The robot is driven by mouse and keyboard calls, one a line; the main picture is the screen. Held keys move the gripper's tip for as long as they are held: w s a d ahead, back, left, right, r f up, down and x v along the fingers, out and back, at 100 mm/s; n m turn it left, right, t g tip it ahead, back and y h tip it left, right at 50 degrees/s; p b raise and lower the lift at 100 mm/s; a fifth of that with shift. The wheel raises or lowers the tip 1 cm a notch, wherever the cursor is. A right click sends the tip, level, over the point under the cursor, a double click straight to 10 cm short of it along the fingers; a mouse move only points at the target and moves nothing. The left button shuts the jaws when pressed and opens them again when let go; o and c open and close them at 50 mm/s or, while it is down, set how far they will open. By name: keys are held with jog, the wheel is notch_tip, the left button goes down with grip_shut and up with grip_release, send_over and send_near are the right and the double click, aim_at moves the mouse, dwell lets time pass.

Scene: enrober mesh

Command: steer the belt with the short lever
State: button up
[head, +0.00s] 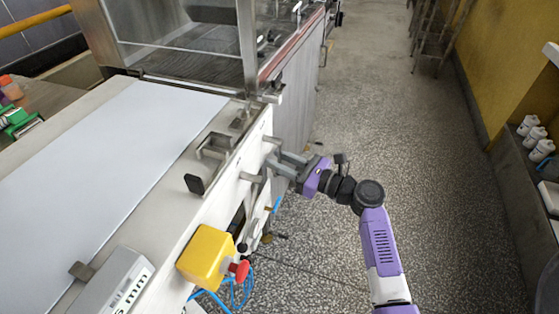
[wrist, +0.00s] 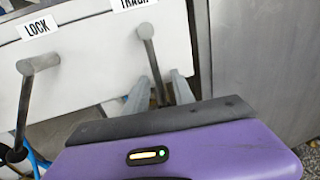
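The short lever (wrist: 149,50) is a grey bent rod under a label reading TRACK, on the white side panel of the belt machine. It also shows in the head view (head: 272,139), where its lower part is hidden by my gripper. My gripper (head: 275,158) reaches the panel from the right. In the wrist view its two grey fingers (wrist: 158,82) stand on either side of the lever's hanging part, with a narrow gap showing. The lever's end is hidden behind the purple gripper body. The white belt (head: 100,150) lies on top of the machine.
A second lever (wrist: 38,65), labelled LOCK and with a dark end, hangs close to the left. A yellow box with a red button (head: 207,256) sticks out nearer along the panel, with blue cable below. The speckled floor at right is clear.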

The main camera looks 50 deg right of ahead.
grip_shut()
dwell(1.4)
